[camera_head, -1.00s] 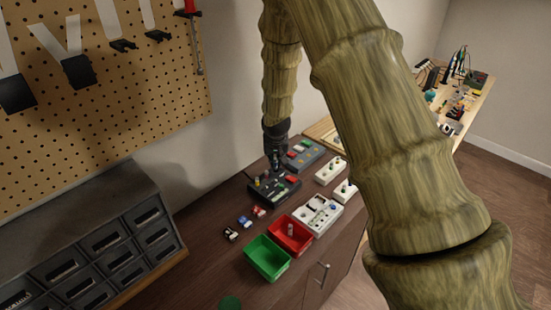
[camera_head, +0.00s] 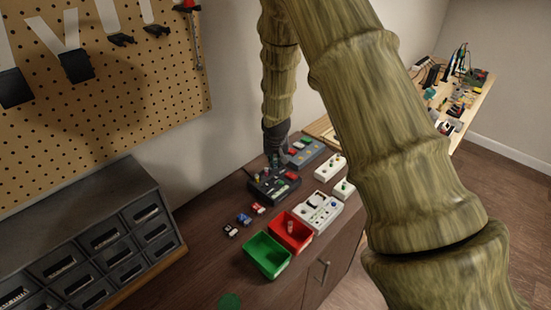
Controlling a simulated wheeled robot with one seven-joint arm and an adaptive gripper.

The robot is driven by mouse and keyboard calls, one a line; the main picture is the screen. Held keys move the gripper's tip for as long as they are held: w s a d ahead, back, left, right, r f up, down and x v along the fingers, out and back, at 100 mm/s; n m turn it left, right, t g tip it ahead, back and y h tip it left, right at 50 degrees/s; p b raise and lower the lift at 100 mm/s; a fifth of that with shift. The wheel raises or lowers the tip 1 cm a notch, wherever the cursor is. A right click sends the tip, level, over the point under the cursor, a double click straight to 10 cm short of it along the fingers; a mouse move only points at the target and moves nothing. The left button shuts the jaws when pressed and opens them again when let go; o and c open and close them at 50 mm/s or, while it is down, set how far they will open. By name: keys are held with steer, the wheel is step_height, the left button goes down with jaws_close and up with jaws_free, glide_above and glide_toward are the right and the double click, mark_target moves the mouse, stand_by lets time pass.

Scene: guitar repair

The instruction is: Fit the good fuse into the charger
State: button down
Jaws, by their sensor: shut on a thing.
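My gripper (camera_head: 275,160) is at the end of the arm at the back of the bench, over the rear of a dark box (camera_head: 261,192) with small coloured parts on top, which looks like the charger. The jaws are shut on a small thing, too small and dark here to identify. I cannot tell whether it touches the box. Small red, blue and white parts, perhaps fuses, lie on the bench left of the box, one of them blue (camera_head: 244,219). A red bin (camera_head: 303,242) with a small pale part in it and an empty green bin (camera_head: 268,257) stand in front.
A grey-blue box (camera_head: 311,149) stands behind the charger. White devices (camera_head: 318,213) stand to its right, close to my large arm link. A drawer cabinet (camera_head: 110,240) and pegboard (camera_head: 110,100) are at left. The bench between cabinet and bins is mostly clear.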

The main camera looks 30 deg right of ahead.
steer(key=shift+f, duration=0.4)
steer(key=c, duration=1.1)
jaws_free()
steer(key=shift+o, duration=0.2)
step_height(320, 180, up, 7)
steer(key=p, duration=0.3)
steer(key=shift+p, duration=0.4)
